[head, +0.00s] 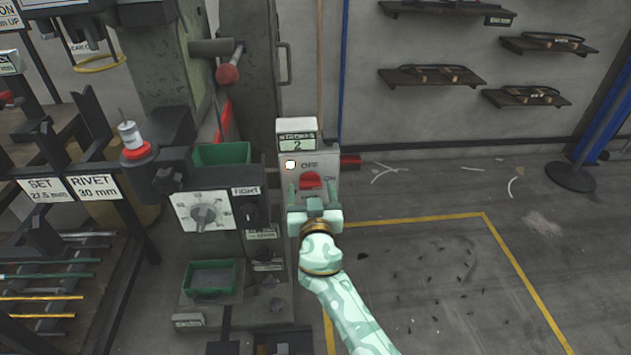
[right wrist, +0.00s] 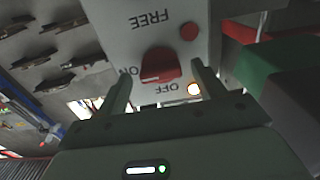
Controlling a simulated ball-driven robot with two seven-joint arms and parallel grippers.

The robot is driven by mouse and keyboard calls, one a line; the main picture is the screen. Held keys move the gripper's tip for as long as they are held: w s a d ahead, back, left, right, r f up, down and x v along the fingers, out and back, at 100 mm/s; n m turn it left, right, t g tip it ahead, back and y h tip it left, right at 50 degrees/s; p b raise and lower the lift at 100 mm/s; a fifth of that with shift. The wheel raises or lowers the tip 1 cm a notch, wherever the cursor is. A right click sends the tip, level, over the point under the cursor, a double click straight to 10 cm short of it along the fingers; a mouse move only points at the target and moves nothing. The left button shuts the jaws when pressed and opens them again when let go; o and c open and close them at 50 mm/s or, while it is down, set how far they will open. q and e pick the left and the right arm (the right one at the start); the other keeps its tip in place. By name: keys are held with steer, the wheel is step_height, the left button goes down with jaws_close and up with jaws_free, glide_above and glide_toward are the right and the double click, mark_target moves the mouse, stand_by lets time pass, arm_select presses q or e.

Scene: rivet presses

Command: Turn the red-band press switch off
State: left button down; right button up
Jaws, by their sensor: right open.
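The press switch is a red knob (head: 312,180) on a light grey control box (head: 296,150), with OFF above it and ON to its right in the head view. In the right wrist view the knob (right wrist: 160,65) appears upside down, its white mark towards ON. My right gripper (head: 313,194) is open in front of the box. In the right wrist view its fingertips (right wrist: 163,78) stand on either side of the knob, with gaps; contact does not show. A pale lamp (head: 290,164) glows beside OFF. My left gripper is out of view.
A counter (head: 297,143) on the box reads 2. Open floor with a yellow outline (head: 485,214) lies right. Shelves (head: 432,76) hang on the back wall.

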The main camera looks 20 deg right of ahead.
steer(key=c, duration=1)
